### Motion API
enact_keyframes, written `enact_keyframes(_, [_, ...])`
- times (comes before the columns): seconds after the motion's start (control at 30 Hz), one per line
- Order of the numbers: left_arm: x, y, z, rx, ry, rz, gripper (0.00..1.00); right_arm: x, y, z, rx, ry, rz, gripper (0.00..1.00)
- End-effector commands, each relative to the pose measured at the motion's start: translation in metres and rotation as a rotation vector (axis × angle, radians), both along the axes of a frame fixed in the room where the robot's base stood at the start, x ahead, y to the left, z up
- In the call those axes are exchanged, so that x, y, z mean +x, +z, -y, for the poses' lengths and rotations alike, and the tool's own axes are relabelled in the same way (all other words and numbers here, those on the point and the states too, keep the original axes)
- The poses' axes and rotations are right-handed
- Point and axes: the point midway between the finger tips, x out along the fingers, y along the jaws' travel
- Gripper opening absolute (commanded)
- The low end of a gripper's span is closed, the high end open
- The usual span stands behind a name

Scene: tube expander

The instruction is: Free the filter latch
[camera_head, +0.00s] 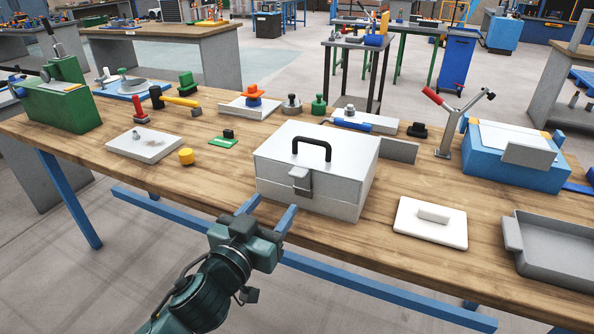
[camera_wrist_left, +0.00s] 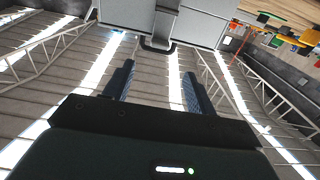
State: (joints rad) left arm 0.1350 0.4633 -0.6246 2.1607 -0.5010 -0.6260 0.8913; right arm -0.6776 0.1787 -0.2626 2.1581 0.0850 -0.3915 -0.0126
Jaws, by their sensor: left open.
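A light grey box (camera_head: 318,165) with a black handle (camera_head: 311,146) on its lid stands at the front middle of the wooden table. A grey latch (camera_head: 300,181) sits on its front face, across the lid seam. My left gripper (camera_head: 268,210) is open and empty, in front of the box and below the latch, apart from it. In the left wrist view, the latch (camera_wrist_left: 159,42) hangs on the box front (camera_wrist_left: 205,28), beyond the two open fingertips (camera_wrist_left: 157,75) and roughly centred between them. My right gripper is not in view.
A white plate (camera_head: 430,222) and a grey tray (camera_head: 560,250) lie right of the box. A yellow cylinder (camera_head: 186,156) and a light plate (camera_head: 145,145) lie left. A red-handled grey tool (camera_head: 447,130) stands behind right. The space before the table's front edge looks free.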

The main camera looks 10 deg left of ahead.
Motion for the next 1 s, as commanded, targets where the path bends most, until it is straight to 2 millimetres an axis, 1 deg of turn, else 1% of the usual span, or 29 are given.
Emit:
enact_keyframes(0.23, [0.046,0.003,0.015,0.002,0.0,0.004,0.56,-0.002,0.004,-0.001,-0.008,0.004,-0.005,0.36])
enact_keyframes(0.4, [0.079,0.002,0.026,0.001,0.0,0.001,0.56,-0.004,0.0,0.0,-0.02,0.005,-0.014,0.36])
enact_keyframes(0.5, [0.095,0.002,0.031,0.001,0.0,0.0,0.56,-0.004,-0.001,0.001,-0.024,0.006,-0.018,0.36])
enact_keyframes(0.6, [0.106,0.001,0.035,0.001,-0.001,0.0,0.56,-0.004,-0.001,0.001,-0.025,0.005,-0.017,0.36])
enact_keyframes(0.7, [0.113,0.001,0.037,0.0,0.0,0.0,0.56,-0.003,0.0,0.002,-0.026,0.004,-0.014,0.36])
enact_keyframes(1.0, [0.117,0.0,0.038,0.0,-0.001,-0.001,0.56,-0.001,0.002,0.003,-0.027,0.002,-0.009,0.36])
